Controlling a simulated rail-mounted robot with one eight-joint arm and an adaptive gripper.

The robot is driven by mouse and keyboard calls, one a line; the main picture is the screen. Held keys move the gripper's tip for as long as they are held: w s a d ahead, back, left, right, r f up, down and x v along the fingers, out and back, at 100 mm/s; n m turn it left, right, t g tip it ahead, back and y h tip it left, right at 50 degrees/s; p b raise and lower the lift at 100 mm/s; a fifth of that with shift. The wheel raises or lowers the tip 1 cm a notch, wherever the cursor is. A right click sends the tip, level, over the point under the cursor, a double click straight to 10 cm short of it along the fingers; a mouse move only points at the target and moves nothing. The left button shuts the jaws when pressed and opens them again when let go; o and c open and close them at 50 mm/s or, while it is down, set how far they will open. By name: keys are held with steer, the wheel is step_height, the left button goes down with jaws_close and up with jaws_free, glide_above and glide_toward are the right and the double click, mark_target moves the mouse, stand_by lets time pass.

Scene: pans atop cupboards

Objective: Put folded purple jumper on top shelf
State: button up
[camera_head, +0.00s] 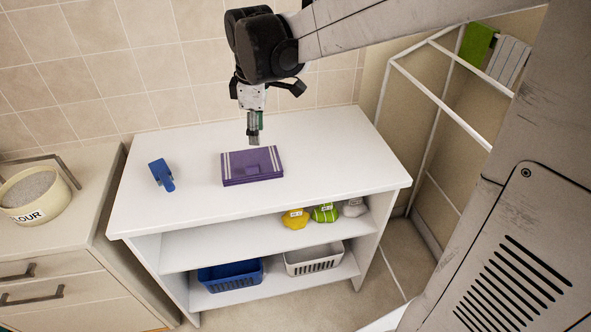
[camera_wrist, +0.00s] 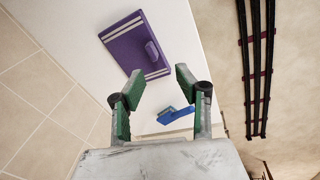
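The folded purple jumper (camera_head: 251,166), with pale stripes near its ends, lies flat on the white top of the shelf unit (camera_head: 330,150). It also shows in the wrist view (camera_wrist: 138,48). My gripper (camera_head: 254,138) hangs above the jumper's back edge in the head view, pointing down. In the wrist view its green-padded fingers (camera_wrist: 158,85) are spread apart with nothing between them. The exact height of the gripper above the jumper is hard to tell.
Below are yellow (camera_head: 295,219) and green (camera_head: 325,213) items, a blue basket (camera_head: 231,276) and a white basket (camera_head: 314,259). A flour pot (camera_head: 34,195) stands on the left counter. A white rack (camera_head: 432,95) stands right.

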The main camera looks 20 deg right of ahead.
steer(key=s+d+m+t, duration=0.1)
steer(key=s+m+t, duration=0.1)
steer(key=s+m, duration=0.3)
steer(key=s+d+r+m+t, duration=0.1)
steer(key=s+m+t, duration=0.2)
steer(key=s, duration=1.1)
steer(key=m, duration=0.3)
steer(key=shift+s+d+r+m, duration=0.25)
steer(key=shift+s+d+m, duration=0.05)
steer(key=shift+d, duration=0.05)
steer(key=shift+o, duration=0.4)
steer(key=shift+s+f+m+t, duration=0.3)
steer(key=shift+s+m, duration=0.2)
steer(key=shift+s, duration=0.05)
